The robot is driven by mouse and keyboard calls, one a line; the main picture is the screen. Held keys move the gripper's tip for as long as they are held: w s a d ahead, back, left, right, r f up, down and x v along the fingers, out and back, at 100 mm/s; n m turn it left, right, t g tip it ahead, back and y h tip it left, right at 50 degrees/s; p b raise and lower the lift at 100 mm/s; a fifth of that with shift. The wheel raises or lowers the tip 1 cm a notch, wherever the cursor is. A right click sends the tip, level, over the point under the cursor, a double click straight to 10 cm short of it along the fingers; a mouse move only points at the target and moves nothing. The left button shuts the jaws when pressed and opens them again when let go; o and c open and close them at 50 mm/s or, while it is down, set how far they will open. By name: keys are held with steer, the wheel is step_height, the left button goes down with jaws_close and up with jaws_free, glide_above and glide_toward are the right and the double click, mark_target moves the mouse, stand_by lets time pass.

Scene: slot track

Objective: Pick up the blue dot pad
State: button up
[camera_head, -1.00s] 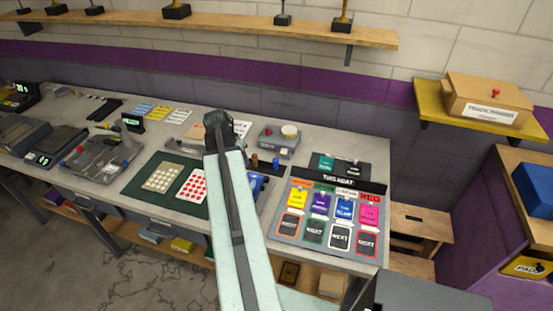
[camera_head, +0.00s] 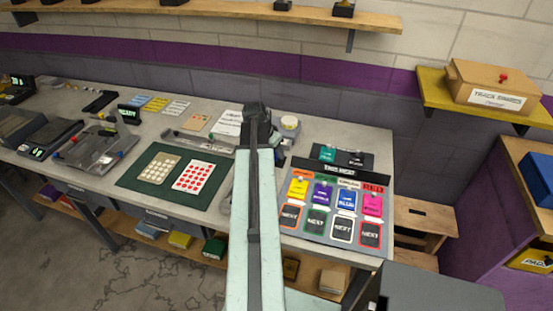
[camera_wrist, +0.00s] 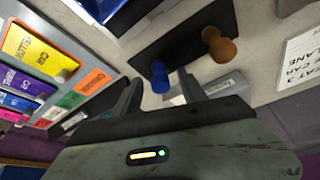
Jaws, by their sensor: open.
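A small blue knob-handled piece (camera_wrist: 160,78) stands on a dark tray (camera_wrist: 188,28) in the wrist view, beside a brown one (camera_wrist: 217,44). It is the likeliest blue dot pad, but its underside is hidden. My gripper (camera_wrist: 158,88) is open and empty, its two dark fingers pointing toward the blue piece, with one on either side of it in the picture. I cannot tell whether they touch it. In the head view my gripper (camera_head: 257,112) and arm hide the knobbed pieces.
A green mat (camera_head: 150,189) holds a cream-dot sheet (camera_head: 163,167) and a red-dot sheet (camera_head: 194,177). A board of coloured cards (camera_head: 315,235) lies right of my arm. A blue object (camera_wrist: 98,8) shows at the wrist view's top.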

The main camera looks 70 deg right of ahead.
steer(key=b+x, duration=0.1)
steer(key=x, duration=0.1)
steer(key=shift+d+f, duration=0.1)
steer(key=shift+f, duration=0.35)
steer(key=shift+r, duration=0.2)
jaws_close()
step_height(320, 180, up, 10)
steer(key=p, duration=1)
steer(key=shift+r, duration=0.15)
